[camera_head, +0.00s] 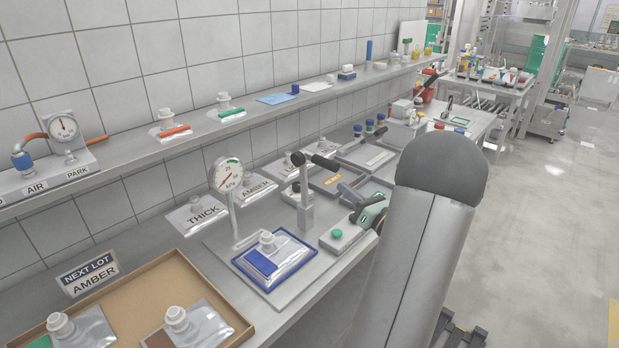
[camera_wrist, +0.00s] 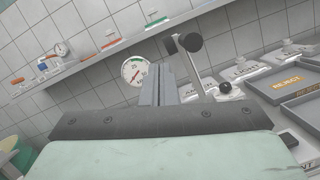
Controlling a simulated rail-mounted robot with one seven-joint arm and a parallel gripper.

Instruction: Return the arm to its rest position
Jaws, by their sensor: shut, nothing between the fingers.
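My gripper (camera_wrist: 166,75) is shut and empty in the wrist view, its two fingers together in front of the pale green hand. It is raised above the bench and appears to touch nothing. In the head view, my arm covers much of the hand, which shows beside the lever post (camera_head: 305,192) at the bench's front side. The dial gauge on its stand (camera_head: 230,180) is to the left of the post. It also shows beyond my fingertips in the wrist view (camera_wrist: 135,69). A capped pouch with a blue label (camera_head: 266,257) lies on the blue-rimmed plate (camera_head: 311,257).
A brown tray (camera_head: 175,262) holding capped pouches is at the front left, by the NEXT LOT AMBER sign (camera_head: 88,272). A wall shelf (camera_head: 120,162) carries an air gauge (camera_head: 64,128) and pouches. The REJECT tray (camera_wrist: 287,82) lies right of the post. The floor aisle (camera_head: 560,220) is clear.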

